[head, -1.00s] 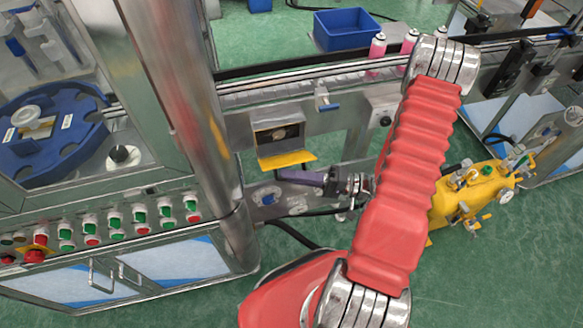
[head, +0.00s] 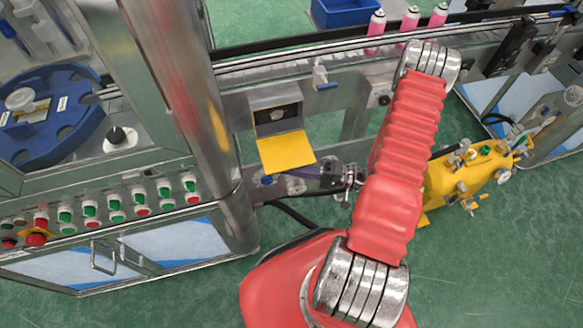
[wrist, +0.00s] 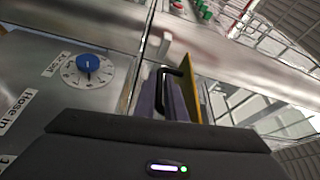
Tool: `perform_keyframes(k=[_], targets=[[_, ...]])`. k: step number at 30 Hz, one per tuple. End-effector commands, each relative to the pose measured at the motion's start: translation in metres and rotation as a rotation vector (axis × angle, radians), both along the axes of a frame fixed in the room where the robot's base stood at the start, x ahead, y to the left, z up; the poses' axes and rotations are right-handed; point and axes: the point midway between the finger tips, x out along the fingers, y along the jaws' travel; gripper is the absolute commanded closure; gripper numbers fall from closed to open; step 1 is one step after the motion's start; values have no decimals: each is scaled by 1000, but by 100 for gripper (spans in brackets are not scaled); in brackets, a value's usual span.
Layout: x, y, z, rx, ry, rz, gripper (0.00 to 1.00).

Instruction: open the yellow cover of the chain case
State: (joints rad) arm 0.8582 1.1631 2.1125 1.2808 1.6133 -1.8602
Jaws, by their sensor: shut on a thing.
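The yellow cover (head: 286,151) stands out from the lower front of the metal chain case (head: 276,98), tilted outward. The case front above it is uncovered, with a dark round part inside. In the wrist view the cover shows nearly edge-on as a yellow strip (wrist: 190,97), with a black handle (wrist: 173,74) on its left side. My gripper (head: 318,178), with purple fingers, is below the cover in the head view. In the wrist view its fingers are at the handle, shut on it. The cover partly hides the gripper in the head view.
The metal column (head: 178,95) and control panel (head: 110,212) stand left of the case. The conveyor (head: 345,62) with pink cans runs above it. A blue-knobbed dial (wrist: 88,63) is left of the fingers. A yellow machine (head: 470,175) is at the right.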

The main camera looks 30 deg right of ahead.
Motion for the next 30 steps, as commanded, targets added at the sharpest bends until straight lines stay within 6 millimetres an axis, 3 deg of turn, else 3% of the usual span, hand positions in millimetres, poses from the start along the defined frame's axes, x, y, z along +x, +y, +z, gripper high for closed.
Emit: perform_keyframes(k=[12, 13, 20, 30], targets=[[6, -3, 1, -5, -8, -8, 100], [6, -3, 1, -5, -8, -8, 88], [6, -3, 2, -4, -10, -8, 72], [6, -5, 2, -3, -10, -11, 72]])
